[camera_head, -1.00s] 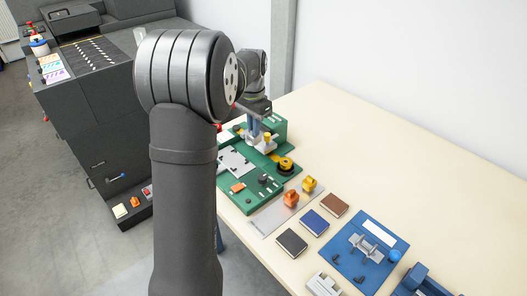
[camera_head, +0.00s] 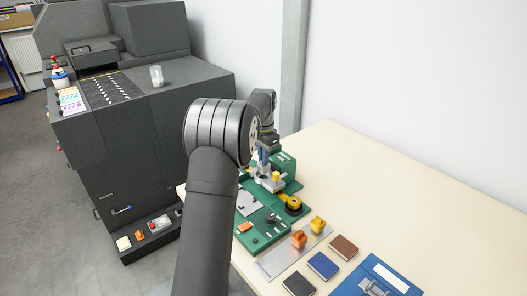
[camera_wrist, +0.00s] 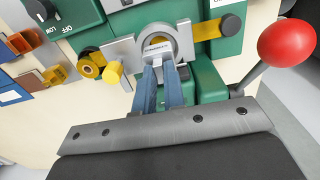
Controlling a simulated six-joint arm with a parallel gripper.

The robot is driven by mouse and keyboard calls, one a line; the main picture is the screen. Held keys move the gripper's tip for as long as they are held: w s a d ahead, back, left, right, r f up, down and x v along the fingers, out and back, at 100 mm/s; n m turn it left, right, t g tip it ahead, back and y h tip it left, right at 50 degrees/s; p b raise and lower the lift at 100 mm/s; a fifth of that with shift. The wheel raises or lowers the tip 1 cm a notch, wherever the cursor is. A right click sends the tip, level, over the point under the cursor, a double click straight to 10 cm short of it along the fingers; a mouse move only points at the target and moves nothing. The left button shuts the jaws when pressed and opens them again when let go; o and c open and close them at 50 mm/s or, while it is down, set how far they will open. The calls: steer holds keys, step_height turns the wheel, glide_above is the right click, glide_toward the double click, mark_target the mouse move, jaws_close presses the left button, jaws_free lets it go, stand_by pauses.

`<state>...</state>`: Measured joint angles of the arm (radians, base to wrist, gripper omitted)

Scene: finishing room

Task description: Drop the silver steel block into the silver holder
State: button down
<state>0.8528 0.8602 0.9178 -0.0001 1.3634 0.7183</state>
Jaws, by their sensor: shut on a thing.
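In the wrist view, my gripper (camera_wrist: 168,80) has its two blue fingers shut on a small silver steel block (camera_wrist: 157,49) with a dark marking on its face. The block is at the front of a round silver ring fixture (camera_wrist: 181,36) on the green machine. I cannot tell whether it sits inside the ring or just before it. In the head view, my gripper (camera_head: 263,162) points down over the green machine's grey fixture, and the block is too small to make out. Which fitting is the silver holder is unclear; a grey metal fixture (camera_head: 372,286) also stands on the blue board.
A yellow knob (camera_wrist: 113,72) stands beside the ring, and a red ball-ended lever (camera_wrist: 286,43) rises at right. Orange and yellow pieces (camera_head: 300,239) and several small books (camera_head: 322,265) lie nearer on the table. The table's right side is clear. A dark cabinet (camera_head: 150,120) stands left.

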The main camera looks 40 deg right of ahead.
steer(key=shift+f, duration=0.95)
steer(key=shift+f, duration=0.6)
stand_by(0.6)
steer(key=c, duration=1.8)
jaws_free()
steer(key=shift+r, duration=5.45)
step_height(320, 180, down, 9)
steer(key=shift+r, duration=0.1)
